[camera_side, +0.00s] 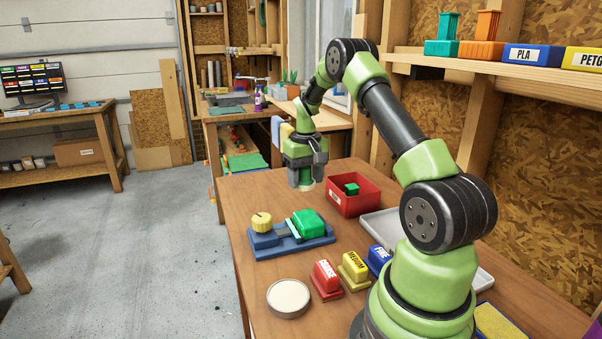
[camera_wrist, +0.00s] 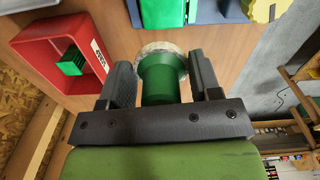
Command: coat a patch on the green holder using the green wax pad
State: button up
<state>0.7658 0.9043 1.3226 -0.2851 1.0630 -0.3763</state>
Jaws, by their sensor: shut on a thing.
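My gripper (camera_side: 305,170) hangs over the far left part of the wooden table, pointing down. In the wrist view, the jaws (camera_wrist: 162,88) are shut on the green wax pad (camera_wrist: 162,78), a round green handle with a pale, whitish rim at its far end. The green holder (camera_side: 308,223) appears as a green block in a blue fixture (camera_side: 290,245) with a yellow knob (camera_side: 262,222). It stands nearer the side camera than my gripper. In the wrist view, part of the holder (camera_wrist: 195,10) shows at the top edge, apart from the pad.
A red bin (camera_side: 337,203) with a small green block (camera_side: 352,189) stands right of my gripper. A grey tray (camera_side: 378,222), red (camera_side: 326,277), yellow (camera_side: 354,268) and blue (camera_side: 378,259) labelled blocks, and a round pale dish (camera_side: 288,298) lie nearer my base.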

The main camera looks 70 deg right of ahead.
aim_at(305, 210)
jog(key=shift+f, duration=2.75)
jog(key=shift+s+a+f, duration=0.35)
jog(key=shift+a+f, duration=0.05)
jog(key=shift+f, duration=0.1)
jog(key=shift+s+a, duration=2.1)
jog(key=shift+a, duration=0.05)
jog(key=shift+w+d, duration=2.45)
jog(key=shift+d, duration=0.05)
jog(key=shift+r, duration=4)
